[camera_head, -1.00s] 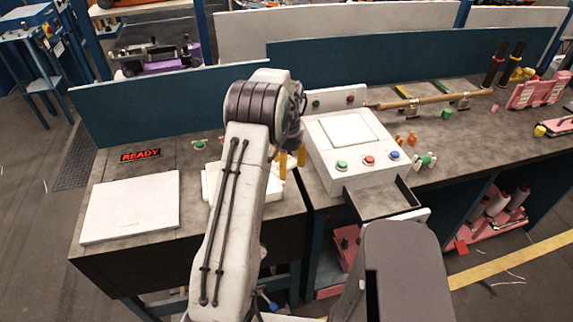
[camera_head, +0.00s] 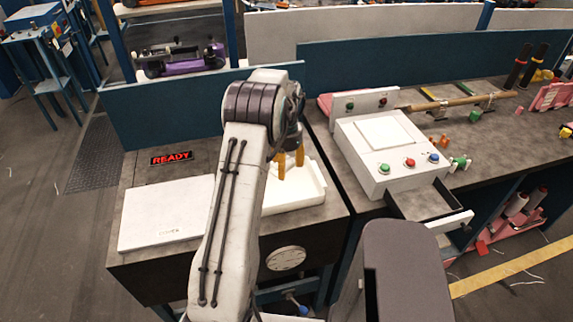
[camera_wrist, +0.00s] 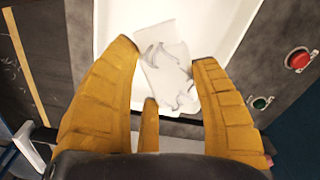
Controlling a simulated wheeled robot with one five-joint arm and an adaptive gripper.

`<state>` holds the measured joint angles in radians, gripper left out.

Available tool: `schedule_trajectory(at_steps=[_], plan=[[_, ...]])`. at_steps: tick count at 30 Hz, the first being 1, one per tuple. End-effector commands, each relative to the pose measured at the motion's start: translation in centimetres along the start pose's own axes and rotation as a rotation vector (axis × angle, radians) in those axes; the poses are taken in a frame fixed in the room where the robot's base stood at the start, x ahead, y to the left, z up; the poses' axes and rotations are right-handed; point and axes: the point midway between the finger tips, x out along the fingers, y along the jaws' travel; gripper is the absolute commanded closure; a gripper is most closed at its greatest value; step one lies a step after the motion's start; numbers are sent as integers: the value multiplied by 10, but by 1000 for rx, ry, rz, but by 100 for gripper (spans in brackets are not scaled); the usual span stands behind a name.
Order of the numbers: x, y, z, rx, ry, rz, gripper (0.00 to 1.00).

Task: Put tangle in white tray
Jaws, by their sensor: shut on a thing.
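The white tray (camera_head: 314,183) stands on the dark bench behind and right of my arm, which hides its left part. My gripper (camera_head: 291,163), with yellow fingers, points down over the tray. In the wrist view my gripper (camera_wrist: 168,75) is shut on the tangle (camera_wrist: 166,58), a crumpled whitish piece with grey strands. The white tray (camera_wrist: 225,20) lies behind the tangle in that view. I cannot make out the tangle in the head view, nor tell whether it touches the tray floor.
A flat white scale-like box (camera_head: 165,212) is left of my arm, below a READY sign (camera_head: 171,158). A white control box (camera_head: 385,155) with buttons and an open drawer (camera_head: 425,202) stands right of the tray. A blue panel (camera_head: 165,105) bounds the bench behind.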

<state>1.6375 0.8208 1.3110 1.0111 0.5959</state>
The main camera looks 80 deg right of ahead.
Motion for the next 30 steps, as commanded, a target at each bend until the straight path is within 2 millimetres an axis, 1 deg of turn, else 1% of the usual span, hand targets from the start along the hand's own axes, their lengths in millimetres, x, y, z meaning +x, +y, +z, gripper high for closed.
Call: schedule_trajectory(at_steps=[8, 24, 30], plan=[[17, 0, 0, 0, 0, 0, 79], [68, 0, 0, 0, -1, 1, 79], [77, 0, 0, 0, -1, 1, 79]])
